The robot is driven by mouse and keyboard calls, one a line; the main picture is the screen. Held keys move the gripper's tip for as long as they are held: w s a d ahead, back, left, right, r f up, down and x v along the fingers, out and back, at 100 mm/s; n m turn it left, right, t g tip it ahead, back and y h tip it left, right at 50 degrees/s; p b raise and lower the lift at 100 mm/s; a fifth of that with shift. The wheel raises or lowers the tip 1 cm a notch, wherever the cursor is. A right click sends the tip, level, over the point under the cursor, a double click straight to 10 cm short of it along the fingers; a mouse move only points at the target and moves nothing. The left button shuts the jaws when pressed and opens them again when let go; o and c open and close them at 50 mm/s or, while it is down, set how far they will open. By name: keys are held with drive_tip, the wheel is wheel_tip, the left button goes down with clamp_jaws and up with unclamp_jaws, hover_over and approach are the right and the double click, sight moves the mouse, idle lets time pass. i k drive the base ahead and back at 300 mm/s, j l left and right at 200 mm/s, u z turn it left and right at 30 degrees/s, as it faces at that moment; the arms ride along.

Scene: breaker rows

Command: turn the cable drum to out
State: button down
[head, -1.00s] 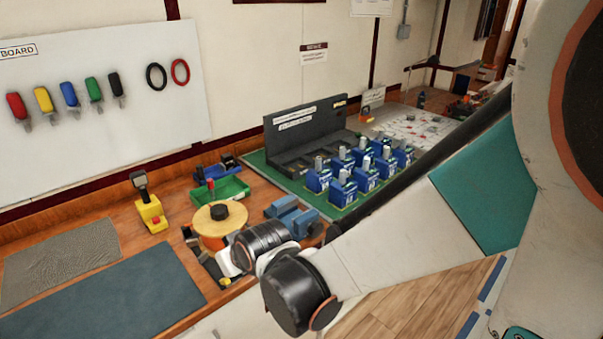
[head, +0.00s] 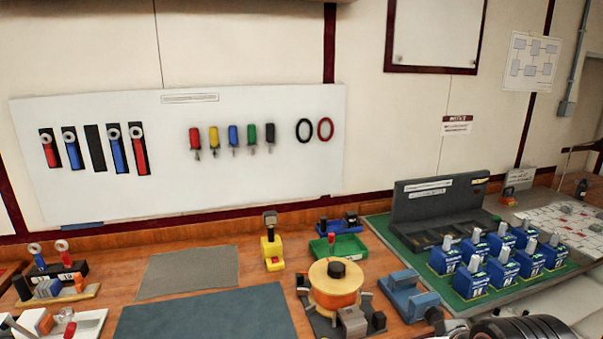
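The cable drum (head: 334,284) stands on the bench near the bottom middle of the head view. It has a pale wooden top disc, an orange winding and a black knob in the centre. It sits on a dark base (head: 318,322) with small grey and black blocks in front. I cannot read any in or out marking on it. Part of my arm shows at the bottom right edge. My gripper's fingers are not visible, and nothing is seen touching the drum.
A green tray (head: 350,246) is behind the drum, and a blue vise-like block (head: 408,296) is to its right. A yellow stand (head: 272,252) is to the left. Blue breakers (head: 480,280) stand on a green mat further right. Flat mats (head: 205,310) lie left.

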sight(337, 281)
drive_tip(key=i+j, duration=0.6)
drive_tip(key=i, duration=0.2)
drive_tip(key=z, duration=0.05)
